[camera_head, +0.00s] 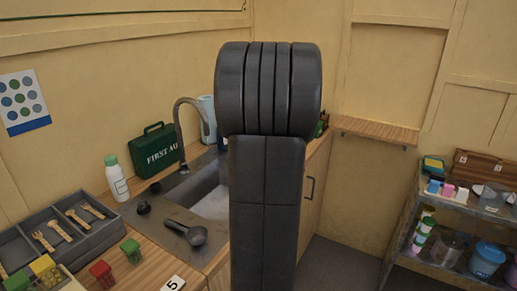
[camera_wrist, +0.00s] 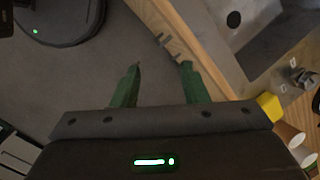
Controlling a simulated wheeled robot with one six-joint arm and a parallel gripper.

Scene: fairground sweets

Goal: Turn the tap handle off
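A grey gooseneck tap (camera_head: 180,115) arches over the sink basin (camera_head: 212,203) in the head view. Small dark knobs (camera_head: 143,207) stand on the sink's near-left rim; I cannot tell whether one is the tap handle or how it is turned. In the wrist view my gripper (camera_wrist: 158,84) has its two green fingers wide apart, with nothing between them. It points down over the floor, beside the wooden cabinet front. My arm hides the right part of the sink in the head view, and my gripper is not seen there.
A dark ladle (camera_head: 190,232) lies on the sink's near ledge. A white bottle (camera_head: 116,180), a green first aid box (camera_head: 156,150) and a cutlery tray (camera_head: 65,232) stand around it. A shelf unit (camera_head: 463,210) stands at right. Paper cups (camera_wrist: 290,138) show in the wrist view.

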